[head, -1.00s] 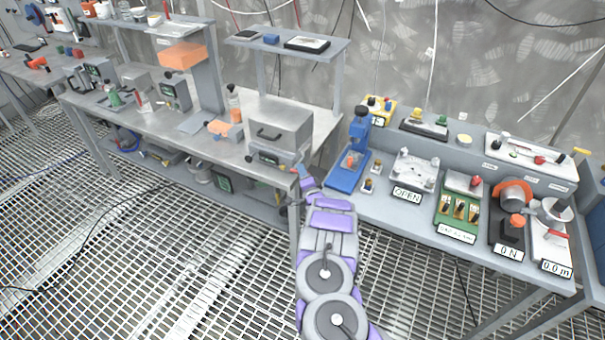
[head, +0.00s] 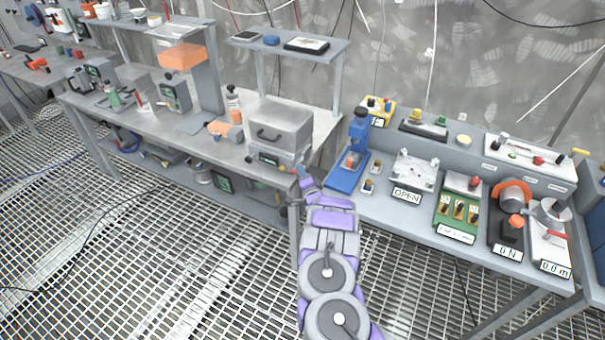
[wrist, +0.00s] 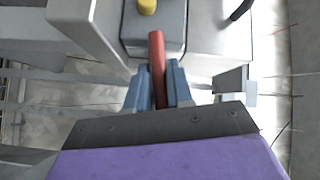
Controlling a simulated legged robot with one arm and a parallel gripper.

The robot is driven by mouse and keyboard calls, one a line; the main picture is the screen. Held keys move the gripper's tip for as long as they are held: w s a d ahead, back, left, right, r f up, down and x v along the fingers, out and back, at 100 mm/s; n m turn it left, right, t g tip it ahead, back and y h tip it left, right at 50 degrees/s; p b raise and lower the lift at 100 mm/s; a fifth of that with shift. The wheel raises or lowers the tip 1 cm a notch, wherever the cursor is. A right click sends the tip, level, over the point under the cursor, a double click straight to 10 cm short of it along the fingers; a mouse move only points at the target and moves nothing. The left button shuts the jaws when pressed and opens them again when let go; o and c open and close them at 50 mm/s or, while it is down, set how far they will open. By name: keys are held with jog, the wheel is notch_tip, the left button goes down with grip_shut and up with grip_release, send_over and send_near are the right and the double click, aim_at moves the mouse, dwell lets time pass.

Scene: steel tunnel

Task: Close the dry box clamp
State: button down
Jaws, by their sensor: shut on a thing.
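The dry box is a grey box (head: 280,128) with a black front handle, standing at the right end of the left bench. Below its lid is a front with a small dark display (head: 268,160). In the wrist view a red clamp handle (wrist: 157,50) stands between the blue fingers of my gripper (wrist: 158,82), which is shut on it. A yellow knob (wrist: 147,6) is just beyond the handle, on a grey surface. In the head view my arm reaches to the box's right front corner, and the fingertips and clamp are too small to make out.
The right bench (head: 415,222) stands close to my arm, with a blue press (head: 350,160) near its left end and several test devices. An orange-and-white bottle (head: 234,105) stands left of the box. The grated floor in front is clear.

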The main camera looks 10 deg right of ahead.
aim_at(296, 164)
jog(key=shift+a+r+n+g+p, duration=0.1)
jog(key=shift+n+g+p, duration=0.2)
jog(key=shift+w+a+r+n+g+p, duration=0.1)
jog(key=shift+a+r+n+g+p, duration=0.05)
jog(key=shift+r+n+g+p, duration=0.7)
jog(key=shift+w+a+r+n+g+h+p, duration=0.2)
jog(key=shift+n+g+h+p, duration=0.25)
jog(key=shift+p, duration=0.2)
jog(key=shift+w+a+r+n+g+h+p, duration=0.1)
jog(key=shift+a+r+n+g+h+p, duration=0.1)
jog(key=shift+n+g+h+p, duration=0.25)
jog(key=shift+a+n+g+h+p, duration=0.15)
jog(key=shift+n+g+h+p, duration=0.15)
jog(key=shift+n+g+p, duration=0.35)
jog(key=c, duration=1.1)
grip_release()
jog(key=shift+w+f, duration=0.1)
jog(key=shift+w, duration=0.05)
